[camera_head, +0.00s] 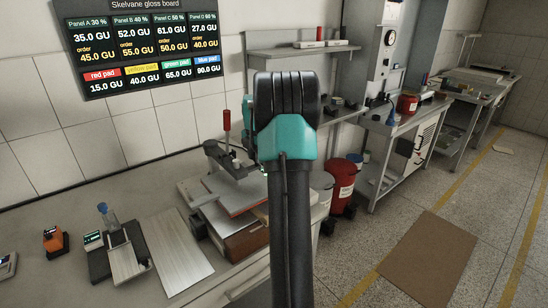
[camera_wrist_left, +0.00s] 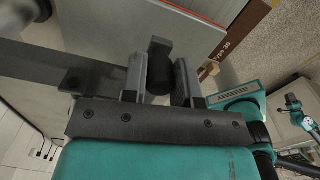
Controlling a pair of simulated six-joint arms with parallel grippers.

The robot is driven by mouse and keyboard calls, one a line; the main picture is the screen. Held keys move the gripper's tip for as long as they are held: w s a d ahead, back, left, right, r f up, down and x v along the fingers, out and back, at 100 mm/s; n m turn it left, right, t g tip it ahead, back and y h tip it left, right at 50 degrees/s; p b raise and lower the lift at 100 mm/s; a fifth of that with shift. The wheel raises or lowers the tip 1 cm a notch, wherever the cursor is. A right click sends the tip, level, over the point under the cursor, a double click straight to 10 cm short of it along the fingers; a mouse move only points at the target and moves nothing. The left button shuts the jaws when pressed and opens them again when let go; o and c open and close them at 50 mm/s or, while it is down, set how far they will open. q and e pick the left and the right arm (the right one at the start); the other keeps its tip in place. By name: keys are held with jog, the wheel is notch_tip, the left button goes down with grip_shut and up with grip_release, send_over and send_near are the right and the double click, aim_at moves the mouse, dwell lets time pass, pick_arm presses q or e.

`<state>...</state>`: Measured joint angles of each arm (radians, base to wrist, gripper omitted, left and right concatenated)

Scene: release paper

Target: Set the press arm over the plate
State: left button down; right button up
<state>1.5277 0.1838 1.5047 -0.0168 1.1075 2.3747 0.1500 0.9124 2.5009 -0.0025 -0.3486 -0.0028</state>
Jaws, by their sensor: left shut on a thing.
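The dark press arm (camera_head: 232,162) stands at the back of the bench, left of my arm in the head view. A red upright handle (camera_head: 227,120) rises from it. The grey plate with a red edge (camera_head: 235,196) lies below it, partly hidden by my arm. In the left wrist view the dark bar of the press arm (camera_wrist_left: 40,62) comes in from the left. My left gripper (camera_wrist_left: 161,78) is shut on a black knob (camera_wrist_left: 159,66), with a finger on each side. The plate (camera_wrist_left: 115,28) shows beyond the knob. My right gripper is not in view.
A brown block (camera_head: 245,241) sits under the plate. A gloss board (camera_head: 142,45) hangs on the wall.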

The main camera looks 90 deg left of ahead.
pick_arm(q)
jog(key=shift+a, duration=0.1)
jog(key=c, duration=1.2)
grip_release()
jog(key=shift+w+a, duration=0.1)
jog(key=shift+w, duration=0.05)
jog(key=o, duration=0.3)
jog(key=shift+r, duration=0.1)
notch_tip(320, 180, up, 17)
jog(key=shift+r, duration=0.1)
